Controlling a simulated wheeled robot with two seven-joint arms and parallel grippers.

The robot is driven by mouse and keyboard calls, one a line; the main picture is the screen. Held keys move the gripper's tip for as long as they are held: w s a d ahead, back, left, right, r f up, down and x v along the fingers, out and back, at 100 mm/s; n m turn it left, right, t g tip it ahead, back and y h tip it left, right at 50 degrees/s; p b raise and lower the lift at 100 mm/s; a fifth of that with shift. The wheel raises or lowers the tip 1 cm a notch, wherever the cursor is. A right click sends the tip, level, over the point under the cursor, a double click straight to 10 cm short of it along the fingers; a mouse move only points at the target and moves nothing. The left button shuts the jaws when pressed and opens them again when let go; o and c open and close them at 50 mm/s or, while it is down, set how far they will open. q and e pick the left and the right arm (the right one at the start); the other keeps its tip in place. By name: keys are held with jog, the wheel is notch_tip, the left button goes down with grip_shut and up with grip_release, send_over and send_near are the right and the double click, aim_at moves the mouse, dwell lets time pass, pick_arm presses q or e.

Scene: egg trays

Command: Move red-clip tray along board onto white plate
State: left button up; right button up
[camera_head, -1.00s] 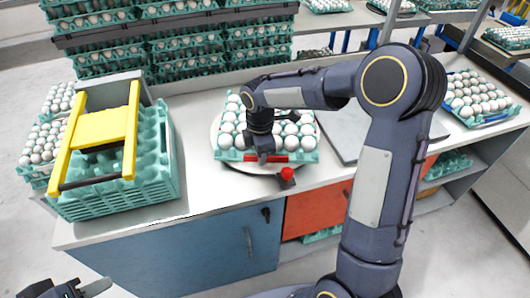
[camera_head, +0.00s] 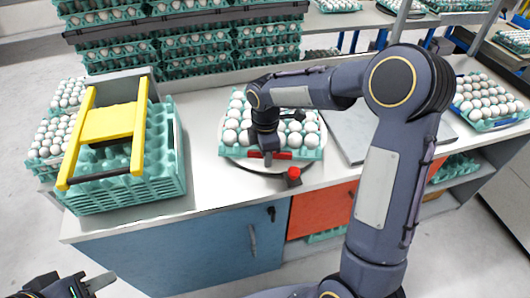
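The tray of white eggs (camera_head: 228,150) is teal and has a red clip (camera_head: 282,155) on its front edge. It rests on the round white plate (camera_head: 257,168), whose rim shows at the tray's front and left. My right gripper (camera_head: 268,158) points down at the front edge of the tray, at the red clip. Its fingers are too small and partly hidden to tell whether they are shut on the clip. My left gripper (camera_head: 88,287) is low at the bottom left, away from the trays, with only part of it in view.
A grey board (camera_head: 350,138) lies right of the plate, partly behind my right arm. A red button (camera_head: 294,173) stands at the counter's front edge. A yellow frame (camera_head: 107,122) sits on stacked teal trays (camera_head: 150,182) at left. Another egg tray (camera_head: 490,122) is at far right.

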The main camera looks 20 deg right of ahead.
notch_tip(320, 180, up, 8)
dwell(0.4)
jog(key=shift+f, duration=0.1)
jog(key=s+d+r+m+t+y, duration=0.1)
jog(key=s+r+m, duration=0.1)
jog(key=s+m, duration=0.4)
jog(key=s+d+r+m+t+y, duration=0.1)
jog(key=s+d+r+m+t, duration=0.15)
jog(key=s, duration=0.65)
jog(key=s+a+f+m+t+y, duration=0.1)
jog(key=s+a+f+m+t, duration=0.1)
jog(key=s+m, duration=0.7)
jog(key=shift+s+a+f+m+y, duration=0.35)
jog(key=shift+a+m+y, duration=0.1)
jog(key=shift+a, duration=0.2)
